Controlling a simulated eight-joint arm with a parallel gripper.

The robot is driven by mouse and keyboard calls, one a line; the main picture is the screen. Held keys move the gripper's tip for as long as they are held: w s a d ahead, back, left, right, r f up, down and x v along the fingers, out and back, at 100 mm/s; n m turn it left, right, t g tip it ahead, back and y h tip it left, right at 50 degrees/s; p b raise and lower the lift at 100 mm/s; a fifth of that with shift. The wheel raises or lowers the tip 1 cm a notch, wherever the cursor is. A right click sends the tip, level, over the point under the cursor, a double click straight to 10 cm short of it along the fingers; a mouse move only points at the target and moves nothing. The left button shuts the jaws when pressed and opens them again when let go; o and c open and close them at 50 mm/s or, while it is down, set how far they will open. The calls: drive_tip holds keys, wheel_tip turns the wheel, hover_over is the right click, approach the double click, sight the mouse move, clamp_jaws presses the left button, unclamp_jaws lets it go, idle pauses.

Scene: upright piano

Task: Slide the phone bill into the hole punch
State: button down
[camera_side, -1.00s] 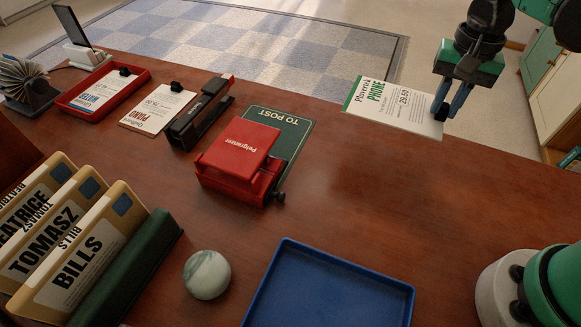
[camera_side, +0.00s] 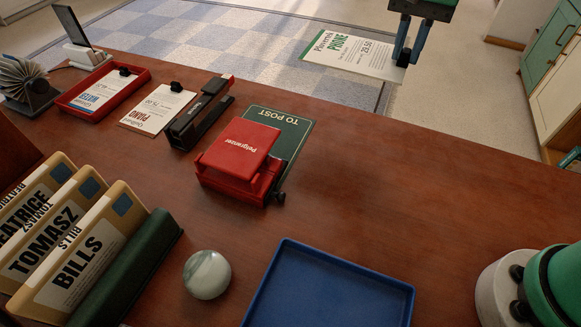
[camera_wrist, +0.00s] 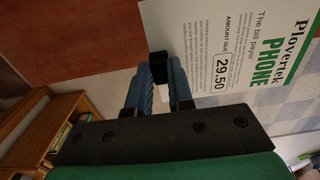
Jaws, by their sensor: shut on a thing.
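The phone bill (camera_side: 352,54) is a white sheet with a green band and the word PHONE. My gripper (camera_side: 404,58) is shut on its right edge in the side view and holds it raised, near the desk's far edge. In the wrist view the bill (camera_wrist: 225,40) reaches out from my gripper (camera_wrist: 160,65), with the amount 29.50 readable. The red hole punch (camera_side: 238,158) stands on the desk, lower and to the left of the bill, well apart from it. Its slot is hard to make out in this view.
A dark green TO POST mat (camera_side: 291,128) lies by the punch. A black stapler (camera_side: 198,118), a clipped piano bill (camera_side: 157,108) and a red tray (camera_side: 75,101) are to the left. A blue tray (camera_side: 405,290), a marbled ball (camera_side: 207,274) and a folder rack (camera_side: 135,262) are in front.

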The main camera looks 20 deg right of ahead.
sight(351, 54)
drive_tip(key=w+a+f, duration=0.2)
drive_tip(key=a, duration=0.1)
drive_tip(key=w+a+f, duration=0.2)
drive_tip(key=a+f, duration=0.1)
drive_tip(key=shift+w+f, duration=0.2)
drive_tip(key=shift+w, duration=0.2)
drive_tip(key=a+f, duration=0.1)
drive_tip(key=w+a+f, duration=0.1)
drive_tip(key=a+f, duration=0.2)
drive_tip(key=f, duration=0.1)
drive_tip(key=shift+w+a, duration=0.35)
drive_tip(key=shift+w, duration=0.05)
drive_tip(key=shift+a+f, duration=0.2)
drive_tip(key=shift+f, duration=0.1)
drive_tip(key=shift+s+a+f, duration=0.1)
drive_tip(key=shift+f, duration=0.65)
drive_tip(key=shift+s+a+f, duration=0.15)
drive_tip(key=shift+f, duration=0.6)
drive_tip(key=shift+s+a+f, duration=0.1)
drive_tip(key=shift+f, duration=0.65)
drive_tip(key=shift+s+a, duration=0.35)
drive_tip(key=shift+s+a, duration=0.55)
